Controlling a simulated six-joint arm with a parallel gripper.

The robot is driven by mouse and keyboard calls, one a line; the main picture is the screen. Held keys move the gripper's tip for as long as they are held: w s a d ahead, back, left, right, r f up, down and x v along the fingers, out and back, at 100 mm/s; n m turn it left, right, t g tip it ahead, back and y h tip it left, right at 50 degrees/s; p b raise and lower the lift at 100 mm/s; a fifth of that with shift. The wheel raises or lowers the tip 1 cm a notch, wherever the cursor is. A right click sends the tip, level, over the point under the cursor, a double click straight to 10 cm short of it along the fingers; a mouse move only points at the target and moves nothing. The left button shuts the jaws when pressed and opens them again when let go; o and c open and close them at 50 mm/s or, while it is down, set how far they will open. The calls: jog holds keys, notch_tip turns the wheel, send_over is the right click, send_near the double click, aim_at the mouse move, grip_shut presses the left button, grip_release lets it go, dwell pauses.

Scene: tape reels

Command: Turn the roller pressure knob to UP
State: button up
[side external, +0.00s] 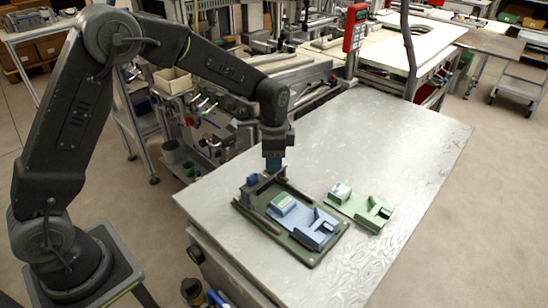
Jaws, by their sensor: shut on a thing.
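My gripper (273,162) points straight down over the far end of a dark green fixture plate (300,255) on the metal table. It is shut on a small dark blue part at its tip. I cannot tell whether this part is the roller pressure knob, and no knob marking or UP label can be read. The plate carries a blue slotted block (316,232), a block with a green and white top (283,204), and a small grey-blue upright block (252,181) just left of the gripper. Dark rails run along the plate's edges.
A separate light green fixture (372,214) with a white-topped block (341,191) lies right of the plate. The table (400,135) is bare behind and to the right. A bench with machinery (205,125) stands close behind my arm.

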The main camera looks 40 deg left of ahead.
jog(key=n, duration=0.4)
jog(key=shift+n, duration=0.3)
jog(key=n, duration=0.4)
jog(key=shift+n, duration=0.3)
jog(key=n, duration=0.4)
jog(key=shift+n, duration=2.1)
jog(key=o, duration=0.9)
notch_tip(320, 180, up, 14)
jog(key=shift+f, duration=0.1)
